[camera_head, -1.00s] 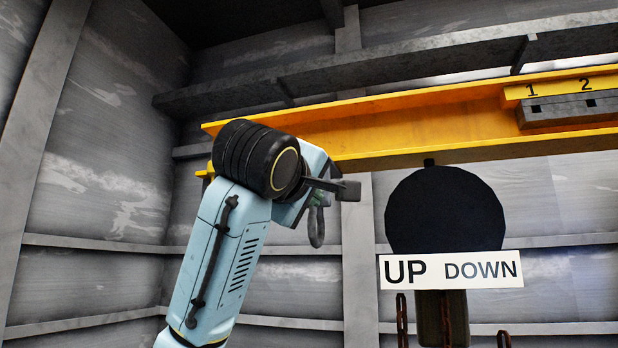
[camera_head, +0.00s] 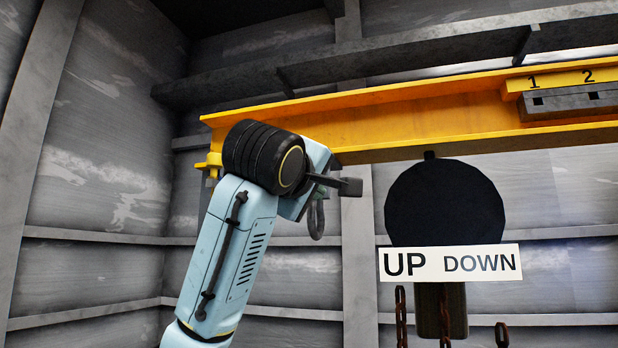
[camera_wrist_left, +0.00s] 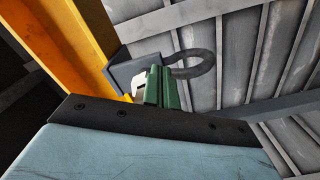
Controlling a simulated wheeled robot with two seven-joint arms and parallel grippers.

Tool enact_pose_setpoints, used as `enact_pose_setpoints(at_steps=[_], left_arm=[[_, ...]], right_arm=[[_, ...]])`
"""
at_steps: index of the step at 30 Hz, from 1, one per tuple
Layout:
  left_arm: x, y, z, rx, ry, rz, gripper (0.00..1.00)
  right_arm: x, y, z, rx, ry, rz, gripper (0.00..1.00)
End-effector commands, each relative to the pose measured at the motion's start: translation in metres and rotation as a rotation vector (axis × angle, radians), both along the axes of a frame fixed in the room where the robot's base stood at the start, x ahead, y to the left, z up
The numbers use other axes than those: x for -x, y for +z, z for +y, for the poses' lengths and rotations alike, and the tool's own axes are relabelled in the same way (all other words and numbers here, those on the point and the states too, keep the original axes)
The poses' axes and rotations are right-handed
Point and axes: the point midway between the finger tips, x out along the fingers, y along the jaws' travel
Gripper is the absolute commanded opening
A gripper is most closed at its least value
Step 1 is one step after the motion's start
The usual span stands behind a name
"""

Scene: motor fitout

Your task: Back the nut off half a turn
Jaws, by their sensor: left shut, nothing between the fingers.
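My left gripper (camera_head: 319,193) is at the end of the pale blue arm, below the yellow beam, and is mostly hidden by the wrist in the head view. In the left wrist view its green fingers (camera_wrist_left: 160,88) are together, close to a grey bracket (camera_wrist_left: 127,72) with a dark ring (camera_wrist_left: 197,64). The ring (camera_head: 317,219) hangs just below the gripper in the head view. I cannot make out a nut clearly. A small pale piece beside the green fingers cannot be identified. My right gripper is not in view.
The yellow beam (camera_head: 420,126) runs across above the arm. To the right, a black disc (camera_head: 445,203) hangs above an UP/DOWN sign (camera_head: 450,263), with rusty chains (camera_head: 401,318) below. A grey block (camera_head: 570,101) sits on the beam under the numbers 1 and 2.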

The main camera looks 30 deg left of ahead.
Motion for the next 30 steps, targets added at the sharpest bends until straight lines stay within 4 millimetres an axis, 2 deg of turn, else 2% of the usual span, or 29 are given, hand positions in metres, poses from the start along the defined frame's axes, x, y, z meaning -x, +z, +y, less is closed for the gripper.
enact_pose_setpoints(at_steps=[12, 30], left_arm=[[0.001, 0.004, 0.002, 0.0, 0.001, -0.003, 0.0], [-0.002, 0.016, -0.008, 0.003, 0.0, -0.002, 0.0]], right_arm=[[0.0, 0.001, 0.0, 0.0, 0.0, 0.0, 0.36], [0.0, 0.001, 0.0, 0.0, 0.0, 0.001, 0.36]])
